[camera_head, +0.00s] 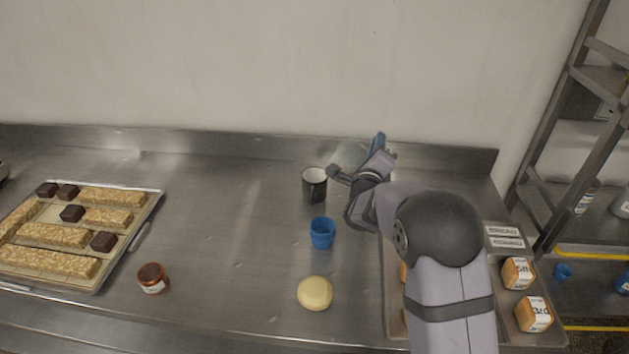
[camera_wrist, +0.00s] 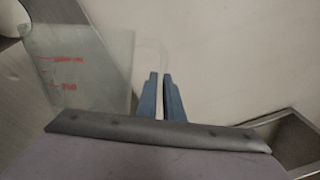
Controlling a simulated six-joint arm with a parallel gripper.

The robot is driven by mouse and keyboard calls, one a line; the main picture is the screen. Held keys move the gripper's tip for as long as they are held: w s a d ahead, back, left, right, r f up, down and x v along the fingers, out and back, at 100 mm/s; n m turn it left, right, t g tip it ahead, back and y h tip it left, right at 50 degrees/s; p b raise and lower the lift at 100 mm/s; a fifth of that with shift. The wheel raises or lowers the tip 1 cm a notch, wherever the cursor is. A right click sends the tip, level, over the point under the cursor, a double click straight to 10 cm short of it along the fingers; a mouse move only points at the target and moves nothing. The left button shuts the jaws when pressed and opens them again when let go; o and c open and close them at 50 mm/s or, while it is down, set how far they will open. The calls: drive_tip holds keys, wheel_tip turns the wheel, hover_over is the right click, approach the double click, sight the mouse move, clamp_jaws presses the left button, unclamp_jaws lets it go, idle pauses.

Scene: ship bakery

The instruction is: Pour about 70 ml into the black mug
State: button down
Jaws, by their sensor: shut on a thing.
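The black mug (camera_head: 314,187) stands upright on the steel counter, with a pale inside and its handle toward the right. A clear glass measuring jug (camera_wrist: 85,75) with red markings fills the left of the wrist view. In the head view the jug (camera_head: 349,154) shows faintly behind the mug, to its right. My gripper (camera_wrist: 161,92) has its blue fingers shut on the jug's handle. In the head view my gripper (camera_head: 378,143) is right of and behind the mug. I cannot tell the liquid level or the jug's exact tilt.
A blue cup (camera_head: 322,233) stands in front of the mug, and a pale round bun (camera_head: 315,293) lies nearer. A small brown jar (camera_head: 152,278) and a tray (camera_head: 141,214) of bars and dark cubes are left. Labelled loaves (camera_head: 517,273) sit right. The back wall is close.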

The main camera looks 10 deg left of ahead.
drive_tip(key=shift+d+f+m+b, duration=0.15)
drive_tip(key=shift+d+m+b, duration=0.5)
drive_tip(key=shift+b, duration=0.55)
drive_tip(key=shift+s+f+b, duration=0.1)
drive_tip(key=shift+f+b, duration=0.05)
drive_tip(key=shift+b, duration=0.15)
idle(0.9)
